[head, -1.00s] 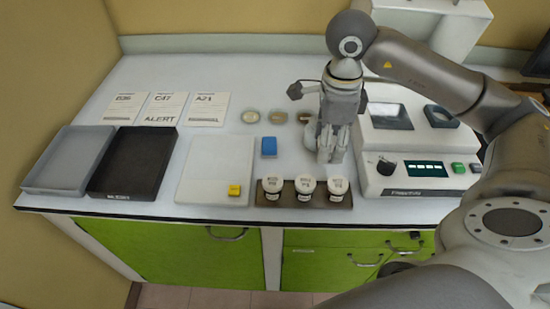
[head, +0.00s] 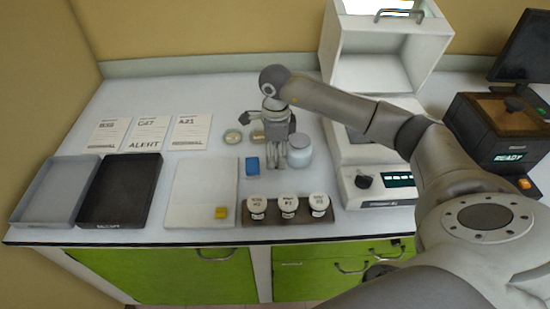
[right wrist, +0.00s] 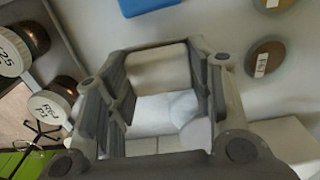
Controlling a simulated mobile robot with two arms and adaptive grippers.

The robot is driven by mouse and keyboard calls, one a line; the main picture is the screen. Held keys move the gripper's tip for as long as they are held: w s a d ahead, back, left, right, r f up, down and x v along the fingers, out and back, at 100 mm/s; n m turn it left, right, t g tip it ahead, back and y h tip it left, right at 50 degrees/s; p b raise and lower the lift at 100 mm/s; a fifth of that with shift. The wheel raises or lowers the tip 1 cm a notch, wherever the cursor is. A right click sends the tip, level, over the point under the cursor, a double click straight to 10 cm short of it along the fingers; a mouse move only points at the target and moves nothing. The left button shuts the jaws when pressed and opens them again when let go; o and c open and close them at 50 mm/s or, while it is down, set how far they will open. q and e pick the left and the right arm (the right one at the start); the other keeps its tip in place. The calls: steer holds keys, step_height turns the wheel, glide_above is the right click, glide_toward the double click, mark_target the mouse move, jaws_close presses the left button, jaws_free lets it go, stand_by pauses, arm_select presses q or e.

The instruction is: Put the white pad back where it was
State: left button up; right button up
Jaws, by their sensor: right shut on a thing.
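My right gripper (head: 279,160) hangs fingers-down above the white bench, right of the blue block (head: 252,165) and just left of the white jar (head: 299,150). In the right wrist view, the gripper's fingers (right wrist: 162,105) are shut on a pale, whitish piece (right wrist: 160,72), taken as the white pad. Its lower part is partly hidden by the fingers, and in the head view I cannot make it out. My left gripper is not in view.
A rack (head: 272,219) with three white-lidded jars stands at the front edge. Small round dishes (head: 232,136) lie behind the gripper. A grey tray (head: 33,212) and a black tray (head: 104,205) stand left. A white instrument (head: 384,190) stands right.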

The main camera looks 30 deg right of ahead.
steer(key=shift+w+f+p, duration=0.1)
steer(key=shift+f+p, duration=0.3)
steer(key=shift+f, duration=0.05)
step_height(320, 180, down, 2)
steer(key=shift+f+p, duration=0.1)
steer(key=shift+p, duration=0.35)
steer(key=shift+f, duration=0.15)
steer(key=shift+f, duration=0.1)
steer(key=shift+f+b, duration=0.15)
steer(key=shift+b, duration=0.15)
steer(key=o, duration=1)
